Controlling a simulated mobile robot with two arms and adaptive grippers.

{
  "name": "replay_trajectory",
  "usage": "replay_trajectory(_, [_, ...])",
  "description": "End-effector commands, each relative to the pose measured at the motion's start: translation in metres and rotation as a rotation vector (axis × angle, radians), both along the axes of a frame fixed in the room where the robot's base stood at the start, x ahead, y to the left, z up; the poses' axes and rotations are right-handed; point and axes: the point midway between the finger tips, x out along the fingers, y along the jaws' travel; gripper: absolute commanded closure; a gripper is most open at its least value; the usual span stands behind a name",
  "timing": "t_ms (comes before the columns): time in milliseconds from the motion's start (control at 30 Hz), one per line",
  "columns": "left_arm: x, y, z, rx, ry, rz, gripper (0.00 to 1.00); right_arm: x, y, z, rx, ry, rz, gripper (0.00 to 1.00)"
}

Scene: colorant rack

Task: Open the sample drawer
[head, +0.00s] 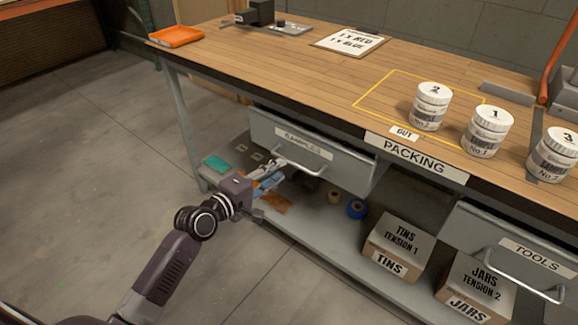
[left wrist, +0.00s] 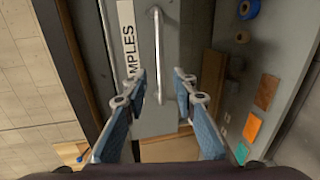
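The sample drawer (head: 345,168) hangs under the left part of the workbench, a grey front with a "SAMPLES" label (head: 303,145) and a metal bar handle (head: 300,166). It looks shut or nearly so. My left gripper (head: 272,166) is at the left end of this handle, in front of the drawer. In the left wrist view its two blue-padded fingers (left wrist: 160,76) are spread apart. The handle (left wrist: 157,45) runs upright there, its lower end showing between the fingers without visible contact. How deep the bar sits between them is unclear. My right gripper is not in view.
The "TOOLS" drawer (head: 486,237) is at the right. The lower shelf holds boxes of tins (head: 398,248) and jars (head: 476,288), and tape rolls (head: 356,209). White jars (head: 490,130) stand on the benchtop (head: 290,60). The floor left of the bench is clear.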

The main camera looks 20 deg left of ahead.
Motion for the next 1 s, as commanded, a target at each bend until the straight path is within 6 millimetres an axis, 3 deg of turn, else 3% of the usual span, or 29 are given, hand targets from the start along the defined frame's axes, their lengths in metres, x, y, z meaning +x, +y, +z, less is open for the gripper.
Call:
replay_trajectory(300, [0.043,-0.016,-0.01,0.001,0.001,0.0,0.74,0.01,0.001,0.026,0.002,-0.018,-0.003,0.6])
replay_trajectory(500, [0.062,-0.022,-0.015,0.001,0.001,0.001,0.74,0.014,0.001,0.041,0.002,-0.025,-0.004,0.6])
replay_trajectory(867, [0.066,-0.024,-0.016,0.004,0.002,0.0,0.74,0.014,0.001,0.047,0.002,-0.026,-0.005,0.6])
replay_trajectory(1000, [0.066,-0.024,-0.016,0.004,0.002,0.0,0.89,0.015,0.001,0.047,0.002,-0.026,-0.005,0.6])
